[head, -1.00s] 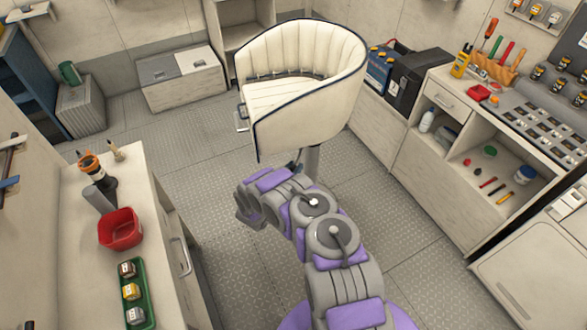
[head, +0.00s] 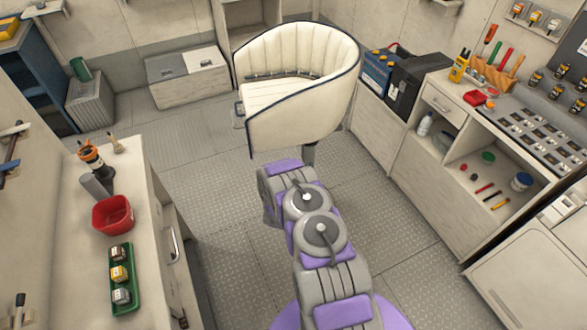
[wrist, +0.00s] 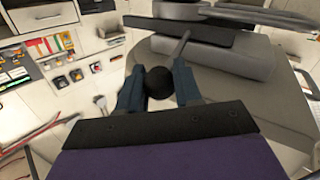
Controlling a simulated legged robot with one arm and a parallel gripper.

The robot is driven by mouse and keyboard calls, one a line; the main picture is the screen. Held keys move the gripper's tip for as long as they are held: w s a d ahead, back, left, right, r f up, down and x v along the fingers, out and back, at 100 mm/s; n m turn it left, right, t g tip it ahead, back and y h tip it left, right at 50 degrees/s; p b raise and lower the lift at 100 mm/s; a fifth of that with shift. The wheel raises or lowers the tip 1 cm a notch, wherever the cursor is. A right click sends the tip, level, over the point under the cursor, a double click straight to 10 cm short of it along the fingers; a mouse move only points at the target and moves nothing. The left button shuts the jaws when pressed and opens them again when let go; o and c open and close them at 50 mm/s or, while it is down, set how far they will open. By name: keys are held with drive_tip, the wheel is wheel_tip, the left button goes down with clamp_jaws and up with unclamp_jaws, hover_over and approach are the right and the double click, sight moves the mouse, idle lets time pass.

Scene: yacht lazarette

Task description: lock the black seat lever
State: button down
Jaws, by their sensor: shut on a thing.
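The seat (head: 300,105) is a cream padded bucket chair on a post in the middle of the head view. In the wrist view, the black seat lever's round knob (wrist: 159,85) sits between the two blue-grey fingers of my gripper (wrist: 158,70), which is shut on it. A thin rod (wrist: 183,44) shows beyond the fingers, by a dark flat bar and the grey seat underside (wrist: 205,58). In the head view, my gripper and the lever are hidden at the seat's lower edge, behind my arm.
A bench at left holds a red bowl (head: 113,215) and a green tray (head: 124,305). A tool counter (head: 455,105) runs along the right. A white box (head: 186,77) stands at the back. Open patterned floor lies around the seat.

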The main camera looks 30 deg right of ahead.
drive_tip(key=shift+s+d+r, duration=0.1)
drive_tip(key=shift+s+d, duration=0.3)
drive_tip(key=shift+d, duration=0.25)
drive_tip(key=shift+s+d, duration=0.35)
drive_tip(key=shift+d, duration=0.3)
drive_tip(key=shift+s+d+r, duration=0.1)
drive_tip(key=shift+s+d, duration=0.3)
drive_tip(key=shift+d, duration=0.35)
drive_tip(key=c, duration=1.1)
unclamp_jaws()
drive_tip(key=o, duration=0.3)
drive_tip(key=shift+d+f, duration=0.15)
drive_tip(key=shift+d, duration=0.15)
drive_tip(key=p+v, duration=0.3)
drive_tip(key=v, duration=1.4)
drive_tip(key=shift+w+a+p, duration=0.15)
drive_tip(key=shift+a+p, duration=0.2)
drive_tip(key=shift+a, duration=0.05)
